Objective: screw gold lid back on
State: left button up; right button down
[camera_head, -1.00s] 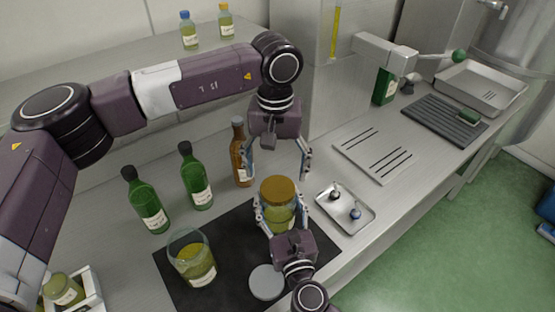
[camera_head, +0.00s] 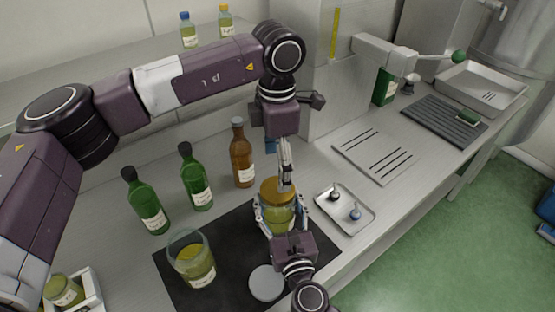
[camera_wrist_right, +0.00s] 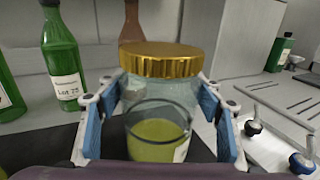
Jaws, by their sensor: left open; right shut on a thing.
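A glass jar (camera_head: 277,215) with yellow-green contents stands on the dark mat (camera_head: 230,235), topped by a gold lid (camera_head: 272,190). In the right wrist view, the lid (camera_wrist_right: 161,60) sits level on the jar mouth; I cannot tell how tightly. My right gripper (camera_head: 279,222) is shut on the jar, its blue-padded fingers on either side of the glass below the lid. My left gripper (camera_head: 286,180) is open and points down over the lid, seen nearly edge-on and partly covering it. No left finger shows in the wrist view, so contact with the lid is unclear.
An open glass jar (camera_head: 192,258) and a grey disc (camera_head: 266,283) are on the mat. Green bottles (camera_head: 196,180) and a brown bottle (camera_head: 242,160) stand behind. A small tray (camera_head: 345,207) with two knobbed items lies right, near the bench edge.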

aim_at(277, 184)
pick_arm(q)
jog(key=n, duration=0.3)
jog(key=shift+r+n, duration=0.15)
jog(key=shift+n, duration=0.25)
jog(key=n, duration=0.5)
jog(key=shift+r, duration=0.2)
jog(key=shift+f, duration=4.05)
jog(key=shift+c, duration=0.6)
jog(key=c, duration=1.1)
jog(key=shift+o, duration=0.2)
jog(key=m, duration=0.5)
jog(key=shift+w, duration=0.1)
jog(key=o, duration=1.3)
